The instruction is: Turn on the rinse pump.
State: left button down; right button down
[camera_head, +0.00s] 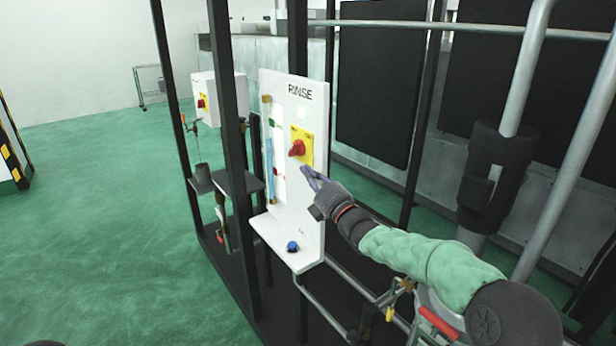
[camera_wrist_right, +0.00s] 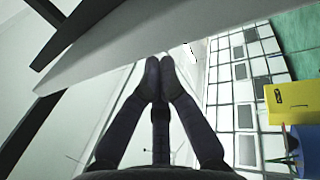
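The white panel marked RINSE (camera_head: 313,215) stands upright on a dark frame. It carries a red rotary switch (camera_head: 297,148) on a yellow plate (camera_head: 306,136). The red handle's exact setting is too small to read. A pale round lamp (camera_head: 302,112) sits above the switch and looks unlit. My right gripper (camera_head: 306,173) is just below and right of the switch, fingers pointing at the panel, apparently not touching the handle. In the right wrist view my right gripper (camera_wrist_right: 160,70) has its fingertips together with nothing between them. My left gripper is not in view.
A blue knob (camera_head: 292,246) sits on the panel's lower ledge. A blue sight tube (camera_head: 270,170) runs along the panel's left edge. A second white box with a red switch (camera_head: 202,102) hangs behind left. Dark posts (camera_head: 231,150) stand before it. Green floor (camera_head: 100,220) is clear at left.

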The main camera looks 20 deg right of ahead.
jog(key=f+p+v, duration=0.1)
jog(key=f+v, duration=0.1)
jog(key=v, duration=0.7)
jog(key=shift+w, duration=0.25)
jog(key=shift+r+p, duration=0.1)
jog(key=shift+p, duration=0.2)
